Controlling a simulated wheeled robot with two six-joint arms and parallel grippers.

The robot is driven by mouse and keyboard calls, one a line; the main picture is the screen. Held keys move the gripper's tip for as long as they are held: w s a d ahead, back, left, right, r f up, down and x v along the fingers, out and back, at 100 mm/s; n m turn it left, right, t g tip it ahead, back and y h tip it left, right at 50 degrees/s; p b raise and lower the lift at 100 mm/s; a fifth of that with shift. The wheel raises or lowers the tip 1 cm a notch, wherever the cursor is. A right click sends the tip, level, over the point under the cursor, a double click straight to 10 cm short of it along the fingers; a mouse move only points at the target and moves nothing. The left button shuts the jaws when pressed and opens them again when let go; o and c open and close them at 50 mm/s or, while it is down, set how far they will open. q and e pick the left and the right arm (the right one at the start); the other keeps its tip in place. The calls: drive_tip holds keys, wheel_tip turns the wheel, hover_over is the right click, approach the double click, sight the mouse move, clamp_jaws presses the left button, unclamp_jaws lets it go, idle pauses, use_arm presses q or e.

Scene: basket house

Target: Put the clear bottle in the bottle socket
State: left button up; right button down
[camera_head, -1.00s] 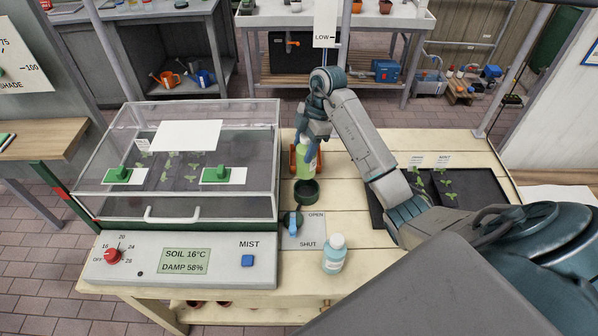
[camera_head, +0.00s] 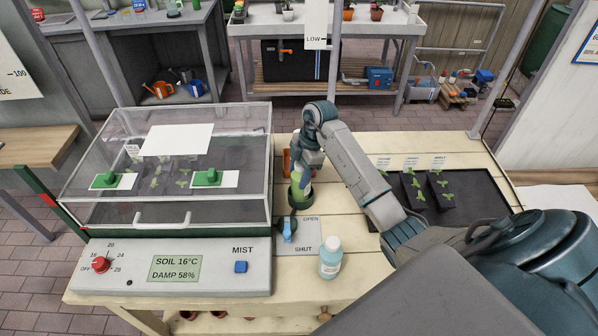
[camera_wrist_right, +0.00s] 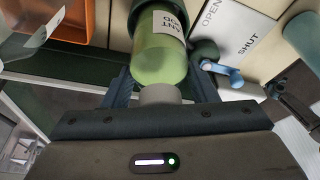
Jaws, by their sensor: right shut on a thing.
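A clear bottle with green liquid (camera_head: 300,190) stands about upright in the head view, its lower end at the dark green round socket (camera_head: 299,204). In the right wrist view the bottle (camera_wrist_right: 160,62) shows a white label and a grey neck. My left gripper is not in view.
A blue lever (camera_head: 287,232) on an OPEN/SHUT plate stands just in front of the socket. A light blue bottle (camera_head: 331,258) stands nearer. A clear-lidded propagator (camera_head: 180,170) is at left, a seedling tray (camera_head: 470,190) at right. An orange holder (camera_head: 287,160) is behind.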

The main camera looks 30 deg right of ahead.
drive_tip(key=shift+f, duration=0.15)
drive_tip(key=c, duration=0.7)
unclamp_jaws()
drive_tip(key=shift+s, duration=0.1)
drive_tip(key=shift+o, duration=0.6)
drive_tip(key=b+v, duration=0.2)
drive_tip(key=v, duration=0.3)
use_arm(q)
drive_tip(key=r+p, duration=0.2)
drive_tip(key=p, duration=0.1)
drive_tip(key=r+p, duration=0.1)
drive_tip(key=p, duration=0.1)
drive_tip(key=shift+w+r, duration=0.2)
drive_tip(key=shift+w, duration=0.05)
use_arm(e)
drive_tip(key=v, duration=0.7)
drive_tip(key=shift+r, duration=0.2)
